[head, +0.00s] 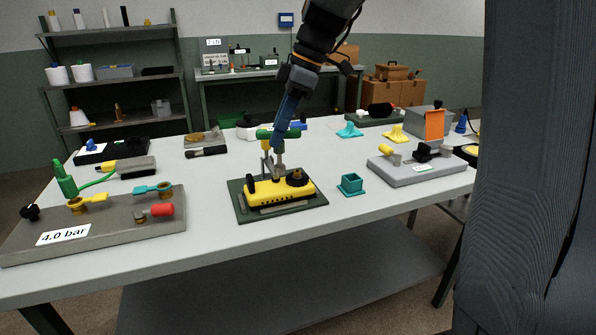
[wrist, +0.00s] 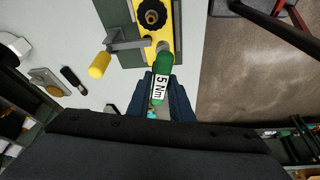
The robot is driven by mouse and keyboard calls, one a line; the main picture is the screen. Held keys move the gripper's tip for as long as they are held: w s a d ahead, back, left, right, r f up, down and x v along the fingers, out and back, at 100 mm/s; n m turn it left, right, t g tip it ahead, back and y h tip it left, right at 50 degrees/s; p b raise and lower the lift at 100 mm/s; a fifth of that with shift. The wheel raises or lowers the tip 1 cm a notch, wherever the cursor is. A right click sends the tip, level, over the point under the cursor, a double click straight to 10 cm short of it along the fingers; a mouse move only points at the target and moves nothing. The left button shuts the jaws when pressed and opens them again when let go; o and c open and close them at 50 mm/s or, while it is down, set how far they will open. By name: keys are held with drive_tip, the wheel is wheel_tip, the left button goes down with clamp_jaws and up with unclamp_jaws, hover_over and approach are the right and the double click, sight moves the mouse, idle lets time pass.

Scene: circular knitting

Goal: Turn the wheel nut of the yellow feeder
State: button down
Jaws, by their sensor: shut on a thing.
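The yellow feeder (head: 265,194) stands on a dark green base plate (head: 242,214) at the middle of the table's front; its yellow body also shows in the wrist view (wrist: 166,39). Its black wheel nut (head: 297,178) sits on top at the right end, and at the top of the wrist view (wrist: 152,14). My gripper (head: 279,134) is above the feeder, shut on a green-handled tool (wrist: 161,72) marked "5 Nm".
A grey arm with a yellow knob (wrist: 99,65) stands out beside the feeder. A teal square cup (head: 350,184) is to its right, then a grey fixture plate (head: 412,175). A "4.0 bar" plate (head: 110,236) fills the front left. Bare table lies between them.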

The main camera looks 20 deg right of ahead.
drive_tip(key=shift+w+d, duration=0.4)
drive_tip(key=shift+d, duration=0.45)
drive_tip(key=shift+w+d, duration=0.1)
drive_tip(key=shift+d, duration=0.2)
drive_tip(key=shift+w+d+m, duration=0.25)
drive_tip(key=shift+d+m, duration=0.15)
drive_tip(key=shift+d, duration=0.25)
drive_tip(key=shift+w+d, duration=0.15)
drive_tip(key=shift+d, duration=0.15)
drive_tip(key=shift+w+d, duration=0.1)
drive_tip(key=shift+d, duration=0.2)
drive_tip(key=shift+f+b, duration=0.35)
drive_tip(key=shift+f, duration=0.8)
drive_tip(key=shift+m+t, duration=0.3)
drive_tip(key=shift+m, duration=0.1)
